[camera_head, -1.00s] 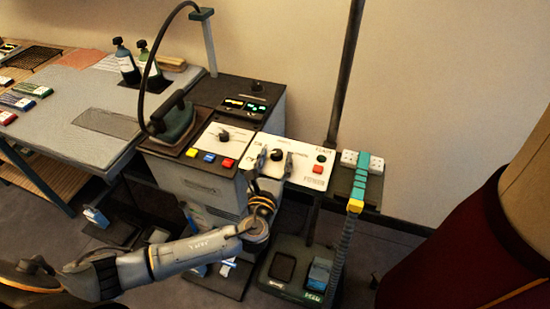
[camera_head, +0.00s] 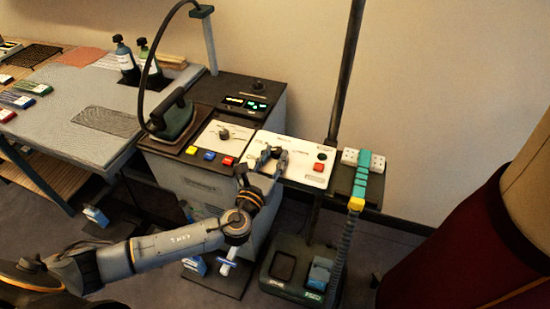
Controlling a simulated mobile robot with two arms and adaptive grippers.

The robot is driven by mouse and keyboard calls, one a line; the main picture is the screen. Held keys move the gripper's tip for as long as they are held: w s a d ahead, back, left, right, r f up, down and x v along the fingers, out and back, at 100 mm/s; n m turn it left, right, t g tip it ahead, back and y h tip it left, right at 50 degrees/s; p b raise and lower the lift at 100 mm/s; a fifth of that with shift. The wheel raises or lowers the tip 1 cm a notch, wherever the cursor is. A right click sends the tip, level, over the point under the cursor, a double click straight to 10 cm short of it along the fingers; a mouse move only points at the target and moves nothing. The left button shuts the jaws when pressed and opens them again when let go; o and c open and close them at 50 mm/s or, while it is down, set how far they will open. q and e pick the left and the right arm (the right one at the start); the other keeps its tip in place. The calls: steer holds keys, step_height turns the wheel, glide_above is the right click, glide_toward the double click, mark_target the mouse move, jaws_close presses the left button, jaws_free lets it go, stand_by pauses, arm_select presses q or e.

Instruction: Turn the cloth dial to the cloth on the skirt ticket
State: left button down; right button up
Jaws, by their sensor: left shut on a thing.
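My left gripper (camera_head: 267,158) reaches over the right white panel (camera_head: 297,153) of the machine and is shut on the black dial (camera_head: 277,152) there. The fingers hide much of this dial and some of the printing around it, so I cannot read where it points. A second black dial (camera_head: 224,133) stands on the left white panel (camera_head: 212,141), free of the gripper. A dark red skirt (camera_head: 462,245) fills the lower right. I cannot make out a ticket on it. My right gripper is not in view.
A green indicator (camera_head: 322,156) and a red button (camera_head: 318,167) sit right of the held dial. The iron (camera_head: 174,118) rests on its plate at left. A ribbed hose (camera_head: 344,245) and a dark pole (camera_head: 347,70) stand at right.

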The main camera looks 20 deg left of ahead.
arm_select(q)
steer(key=shift+a+f+m+h+b, duration=0.2)
steer(key=shift+m+h+b, duration=0.25)
steer(key=shift+h, duration=0.25)
steer(key=m+h+b, duration=0.1)
steer(key=h+b, duration=0.1)
steer(key=m+g+h+b, duration=0.1)
steer(key=m+h+b, duration=0.1)
steer(key=b, duration=0.1)
steer(key=m+g+h+b, duration=0.1)
steer(key=h+b, duration=0.1)
steer(key=b, duration=0.1)
steer(key=shift+w+a+m, duration=0.2)
steer(key=shift+a+m, duration=0.05)
steer(key=shift+a, duration=0.1)
steer(key=shift+r+m+g+h+b, duration=0.25)
steer(key=shift+g+h+b, duration=0.25)
steer(key=shift+h+b, duration=0.3)
steer(key=c, duration=1)
jaws_free()
